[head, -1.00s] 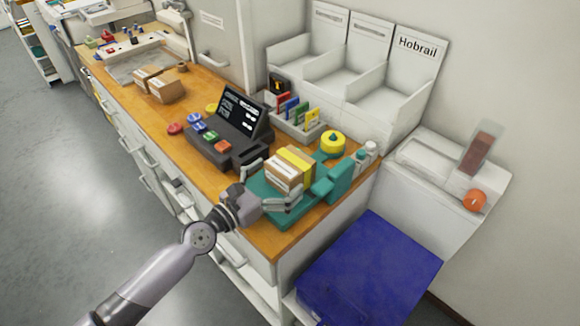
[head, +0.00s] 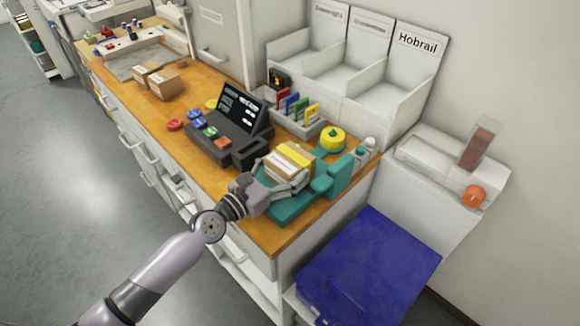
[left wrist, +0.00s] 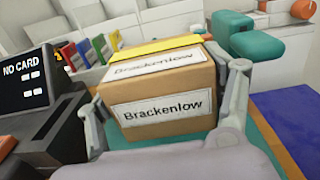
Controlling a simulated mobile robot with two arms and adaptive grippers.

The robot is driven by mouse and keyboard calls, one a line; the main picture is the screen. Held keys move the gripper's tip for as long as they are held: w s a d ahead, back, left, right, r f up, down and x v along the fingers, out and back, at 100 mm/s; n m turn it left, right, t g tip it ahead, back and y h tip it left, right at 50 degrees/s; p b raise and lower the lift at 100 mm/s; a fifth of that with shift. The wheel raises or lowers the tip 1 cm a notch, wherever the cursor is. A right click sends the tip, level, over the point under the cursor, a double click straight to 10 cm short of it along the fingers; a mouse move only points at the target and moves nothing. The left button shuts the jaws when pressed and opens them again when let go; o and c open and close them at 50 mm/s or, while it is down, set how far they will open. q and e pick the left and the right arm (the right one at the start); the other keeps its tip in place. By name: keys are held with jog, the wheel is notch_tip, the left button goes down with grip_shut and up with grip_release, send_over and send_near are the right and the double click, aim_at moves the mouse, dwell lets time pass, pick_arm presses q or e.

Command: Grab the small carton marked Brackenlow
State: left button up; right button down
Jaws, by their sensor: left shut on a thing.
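The small carton marked Brackenlow (left wrist: 157,98) is brown cardboard with white labels and a yellow band across its top. It fills the middle of the left wrist view. In the head view the carton (head: 289,160) is over the teal stand (head: 288,208) near the counter's front right end. My left gripper (head: 284,178) is shut on it. In the left wrist view its fingers (left wrist: 165,112) lie along the carton's left and right sides. I cannot tell whether the carton still touches the stand. My right gripper is not in view.
A black terminal (head: 232,122) with a lit screen stands left of the carton. A yellow roll (head: 331,137) and small bottles (head: 366,149) are behind it. White bins, one marked Hobrail (head: 417,45), stand at the back. A blue box (head: 370,262) is at the lower right.

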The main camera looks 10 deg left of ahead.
pick_arm(q)
jog(key=c, duration=0.5)
jog(key=shift+r, duration=0.1)
